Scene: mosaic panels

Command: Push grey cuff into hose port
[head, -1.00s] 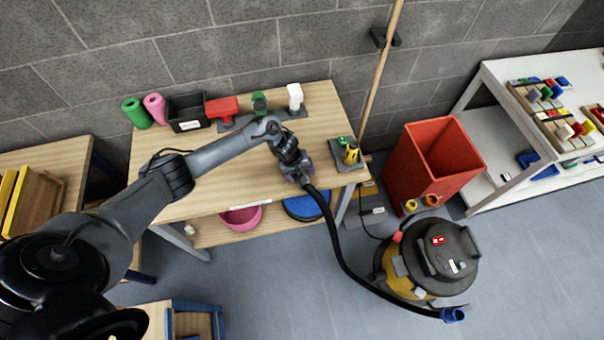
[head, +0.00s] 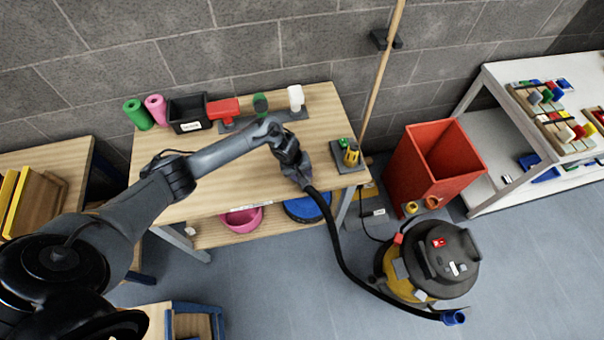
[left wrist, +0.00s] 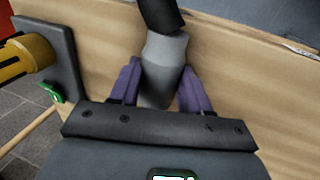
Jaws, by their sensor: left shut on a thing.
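My left gripper (head: 300,178) is over the right part of the workbench, near its front edge. In the left wrist view its purple fingers (left wrist: 162,88) are closed on both sides of the grey cuff (left wrist: 166,55). A black hose (head: 338,245) leaves the cuff, hangs over the bench's front edge and runs down beside the yellow and black vacuum cleaner (head: 433,262). A blue fitting (head: 453,317) is at the hose's lower end, on the floor side. I cannot tell for certain which part is the hose port. My right gripper is not in view.
A grey plate with a yellow cylinder (head: 351,157) stands at the bench's right end, close to the gripper; the cylinder also shows in the left wrist view (left wrist: 28,58). A red bin (head: 405,170) is beyond the bench. The bench's middle (head: 215,185) is clear.

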